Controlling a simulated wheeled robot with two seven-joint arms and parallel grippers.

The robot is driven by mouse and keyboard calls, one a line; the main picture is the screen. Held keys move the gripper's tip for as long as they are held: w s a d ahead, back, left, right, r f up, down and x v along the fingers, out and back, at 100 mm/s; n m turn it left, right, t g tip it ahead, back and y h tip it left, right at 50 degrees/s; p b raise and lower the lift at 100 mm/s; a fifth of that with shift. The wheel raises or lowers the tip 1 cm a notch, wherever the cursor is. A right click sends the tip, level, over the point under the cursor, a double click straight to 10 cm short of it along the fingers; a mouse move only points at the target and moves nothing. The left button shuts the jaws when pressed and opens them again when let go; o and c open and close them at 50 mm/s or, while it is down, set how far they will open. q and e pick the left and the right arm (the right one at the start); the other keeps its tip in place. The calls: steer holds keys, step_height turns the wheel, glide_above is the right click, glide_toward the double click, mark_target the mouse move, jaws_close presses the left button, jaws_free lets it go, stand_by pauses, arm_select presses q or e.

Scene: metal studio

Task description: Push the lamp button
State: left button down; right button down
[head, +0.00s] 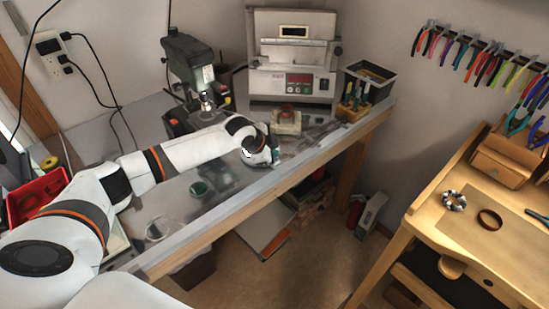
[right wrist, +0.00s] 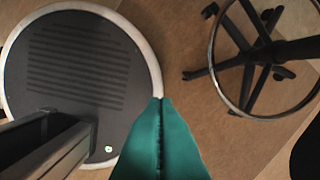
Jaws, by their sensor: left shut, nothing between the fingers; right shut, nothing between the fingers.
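A small beige block with a reddish-brown round top (head: 287,117) sits on the grey workbench in the head view. It looks like a push button, but I cannot tell for sure that it belongs to a lamp. No clear lamp shows. My left arm reaches in from the left over the bench. My left gripper (head: 274,150) is shut and empty, just in front of and slightly left of the beige block, apart from it in the picture. Its fingertips are small and partly hidden by the wrist. My right gripper (right wrist: 160,108) has teal fingers, shut and empty, above the floor.
On the workbench (head: 240,215) stand a furnace-like machine (head: 292,85), a drill press (head: 190,65), a dark bin (head: 368,80) and pliers in a wooden holder (head: 356,98). A wooden bench (head: 480,240) is at the right. A wheeled stool (right wrist: 265,60) stands near my right gripper.

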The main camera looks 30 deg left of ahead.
arm_select(q)
steer(key=shift+f, duration=0.3)
stand_by(0.4)
steer(key=shift+r+p, duration=0.6)
steer(key=shift+p, duration=0.1)
step_height(320, 180, up, 6)
steer(key=p, duration=0.6)
stand_by(0.4)
